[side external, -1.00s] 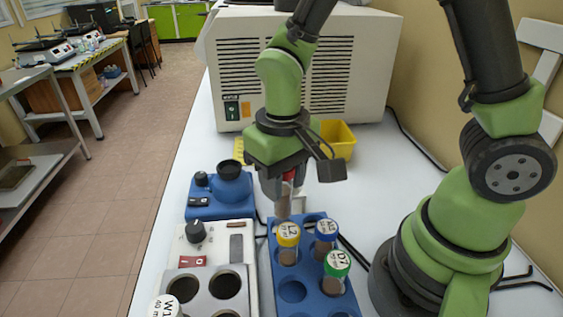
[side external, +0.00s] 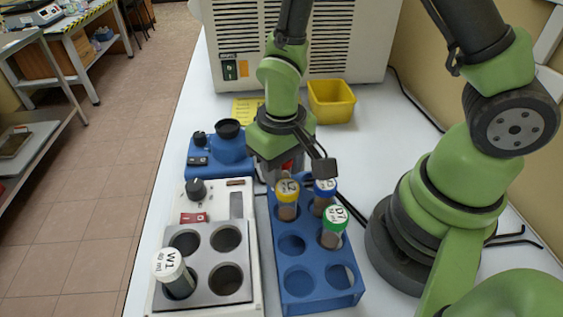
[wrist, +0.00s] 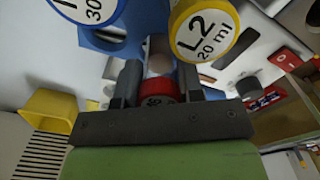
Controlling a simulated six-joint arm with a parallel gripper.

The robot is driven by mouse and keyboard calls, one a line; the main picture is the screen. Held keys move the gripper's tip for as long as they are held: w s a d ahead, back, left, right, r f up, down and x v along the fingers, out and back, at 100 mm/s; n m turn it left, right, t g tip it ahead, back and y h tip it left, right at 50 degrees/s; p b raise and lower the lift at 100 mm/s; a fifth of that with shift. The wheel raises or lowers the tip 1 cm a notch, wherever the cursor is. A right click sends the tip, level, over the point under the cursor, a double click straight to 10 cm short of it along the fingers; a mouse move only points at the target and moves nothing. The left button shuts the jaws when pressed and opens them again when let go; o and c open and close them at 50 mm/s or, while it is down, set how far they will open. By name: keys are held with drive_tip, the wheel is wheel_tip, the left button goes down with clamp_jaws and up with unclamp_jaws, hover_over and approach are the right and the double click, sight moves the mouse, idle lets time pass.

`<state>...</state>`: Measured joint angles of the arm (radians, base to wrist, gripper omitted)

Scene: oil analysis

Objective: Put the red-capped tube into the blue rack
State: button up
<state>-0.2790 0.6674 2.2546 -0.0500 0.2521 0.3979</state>
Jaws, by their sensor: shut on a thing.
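The red-capped tube (wrist: 158,88) is between the fingers of my gripper (wrist: 159,82) in the wrist view, gripped at its cap. In the side view, a bit of red shows at my gripper (side external: 284,172), low at the back-left corner of the blue rack (side external: 320,301). The tube's lower part is hidden there behind the yellow-capped L2 tube (side external: 288,190), so I cannot tell whether its tip is inside a hole. The rack also holds a blue-capped tube (side external: 325,187) and a green-capped D7 tube (side external: 334,221). Its front holes are empty.
Left of the rack stands a heating block (side external: 207,262) with a white-capped W1 tube (side external: 169,264). A blue mixer (side external: 222,152) stands behind it. A yellow bin (side external: 332,100) sits farther back. The L2 cap is very close to my gripper.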

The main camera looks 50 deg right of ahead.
drive_tip(key=o, duration=1)
drive_tip(key=shift+r, duration=0.1)
wheel_tip(320, 180, up, 9)
drive_tip(key=shift+r, duration=0.15)
drive_tip(key=s+d+r+m+t+y, duration=0.1)
drive_tip(key=s+d+r+t, duration=0.1)
drive_tip(key=r, duration=0.5)
drive_tip(key=s+d+r+t+y, duration=0.1)
drive_tip(key=s+d+r+t, duration=0.1)
drive_tip(key=s+r+t, duration=0.3)
drive_tip(key=shift+s+r+m, duration=0.4)
drive_tip(key=shift+s+r, duration=0.45)
drive_tip(key=shift+s, duration=0.35)
